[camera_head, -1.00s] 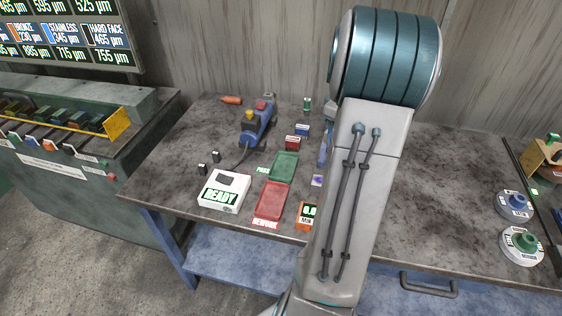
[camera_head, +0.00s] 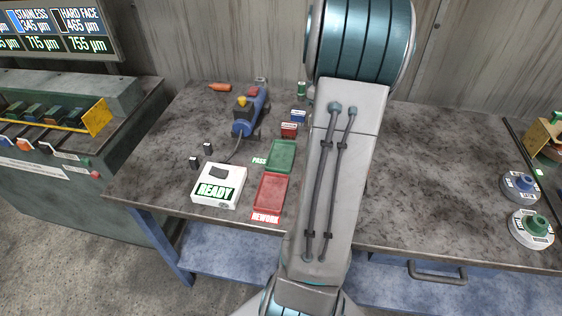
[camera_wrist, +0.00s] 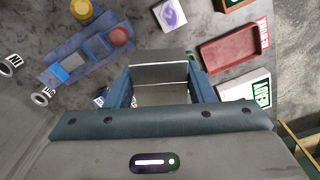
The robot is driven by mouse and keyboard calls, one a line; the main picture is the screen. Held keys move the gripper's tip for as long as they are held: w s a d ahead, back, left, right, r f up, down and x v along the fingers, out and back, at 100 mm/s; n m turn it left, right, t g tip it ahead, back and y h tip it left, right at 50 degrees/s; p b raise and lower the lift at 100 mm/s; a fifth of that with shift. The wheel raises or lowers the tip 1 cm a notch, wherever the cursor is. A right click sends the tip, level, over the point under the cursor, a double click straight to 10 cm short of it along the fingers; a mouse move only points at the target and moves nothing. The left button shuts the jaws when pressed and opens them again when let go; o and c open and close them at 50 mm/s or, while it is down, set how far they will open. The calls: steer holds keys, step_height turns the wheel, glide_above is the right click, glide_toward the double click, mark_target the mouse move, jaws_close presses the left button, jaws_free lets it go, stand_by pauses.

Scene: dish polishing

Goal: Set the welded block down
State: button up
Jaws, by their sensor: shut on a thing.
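My gripper (camera_wrist: 161,84) is shut on the welded block (camera_wrist: 160,71), a plain grey metal block between its two blue-grey fingers in the wrist view. The bench shows beyond the block, but how high it is held I cannot tell. In the head view my arm hides the gripper and block. The green PASS tray (camera_head: 281,156) and red REWORK tray (camera_head: 270,192) lie on the bench left of my arm, and both look empty. The REWORK tray also shows right of the block in the wrist view (camera_wrist: 234,43).
A white READY box (camera_head: 218,186) stands left of the REWORK tray. A blue tool (camera_head: 248,112) with yellow and red parts stands behind it. Small red (camera_head: 289,131) and blue (camera_head: 298,116) blocks sit behind the trays. The bench (camera_head: 440,190) right of my arm is largely clear.

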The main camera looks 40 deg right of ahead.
step_height(320, 180, down, 6)
steer(key=b, duration=0.6)
steer(key=p, duration=0.2)
glide_above(281, 158)
step_height(281, 158, down, 7)
steer(key=shift+d+f, duration=0.1)
steer(key=shift+d, duration=0.05)
steer(key=shift+f+p, duration=0.5)
steer(key=shift+f, duration=1.55)
steer(key=shift+f, duration=0.2)
steer(key=o, duration=1.3)
steer(key=shift+r, duration=0.1)
